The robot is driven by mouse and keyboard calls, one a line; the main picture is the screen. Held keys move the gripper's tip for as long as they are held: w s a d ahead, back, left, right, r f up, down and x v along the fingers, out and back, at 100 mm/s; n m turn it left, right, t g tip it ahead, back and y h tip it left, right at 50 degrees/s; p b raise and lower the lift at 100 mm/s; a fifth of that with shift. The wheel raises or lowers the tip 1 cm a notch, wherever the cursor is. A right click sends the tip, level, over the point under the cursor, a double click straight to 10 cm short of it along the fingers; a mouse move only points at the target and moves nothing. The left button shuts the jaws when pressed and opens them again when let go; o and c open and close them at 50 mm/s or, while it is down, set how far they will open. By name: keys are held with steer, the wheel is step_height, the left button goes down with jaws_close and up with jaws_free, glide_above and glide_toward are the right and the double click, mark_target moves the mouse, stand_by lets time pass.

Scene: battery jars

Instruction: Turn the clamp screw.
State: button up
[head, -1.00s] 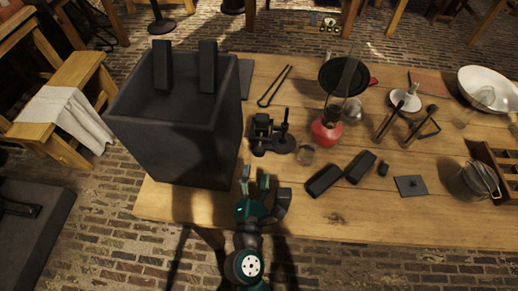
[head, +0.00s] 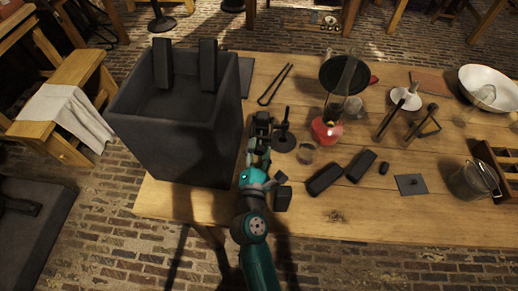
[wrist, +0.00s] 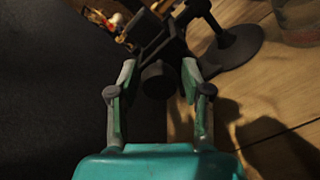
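A small black clamp device (head: 262,122) stands on the wooden table, right of the big dark box. In the wrist view, a dark round knob (wrist: 158,80), which looks like the clamp screw, sticks out from the clamp's body (wrist: 150,35) toward me. My gripper (head: 258,162) is at the near side of the clamp. In the wrist view my gripper's fingers (wrist: 159,68) are apart, one on each side of the knob, with gaps visible on both sides. In the head view the knob is hidden by my gripper.
The large dark box (head: 165,135) rises close on the left. A black stand with a round base (head: 284,142) is just right of the clamp. A red-based lamp (head: 326,130), a glass (head: 307,153) and two dark blocks (head: 323,178) lie farther right. The table's front is mostly clear.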

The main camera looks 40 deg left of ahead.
jaws_close()
steer(key=shift+n, duration=0.4)
steer(key=n, duration=0.2)
steer(key=shift+n, duration=0.4)
steer(key=n, duration=0.4)
steer(key=shift+n, duration=0.3)
steer(key=n, duration=0.4)
steer(key=shift+n, duration=2.2)
